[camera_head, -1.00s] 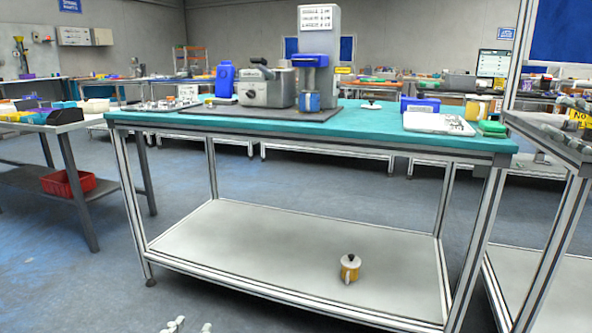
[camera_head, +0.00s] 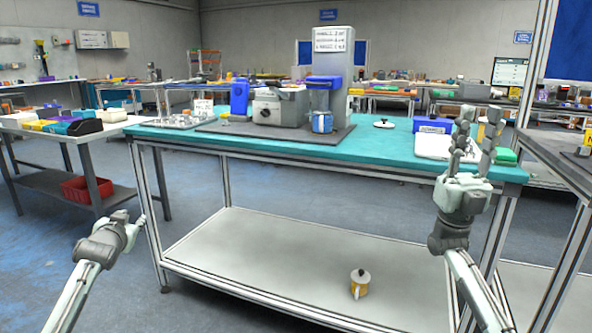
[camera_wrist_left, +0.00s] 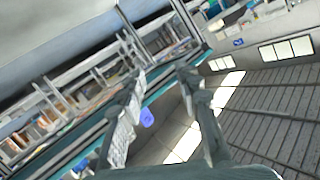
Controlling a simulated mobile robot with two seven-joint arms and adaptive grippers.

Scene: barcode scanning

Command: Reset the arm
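My left gripper (camera_head: 133,226) is at the lower left in the head view, left of the table's front leg and clear of the tabletop. In the left wrist view its two fingers (camera_wrist_left: 160,76) stand apart with nothing between them. My right gripper (camera_head: 480,118) is raised at the right, its fingers pointing up and spread, with nothing visible between them. It overlaps the right end of the teal worktable (camera_head: 300,148) in the picture and partly hides the white flat device (camera_head: 430,148) there.
A grey machine (camera_head: 281,106), a tall stand (camera_head: 330,80), a blue bottle (camera_head: 239,98) and a blue box (camera_head: 433,126) stand on the table. A side table (camera_head: 95,140) stands left and a shelf (camera_head: 560,160) right.

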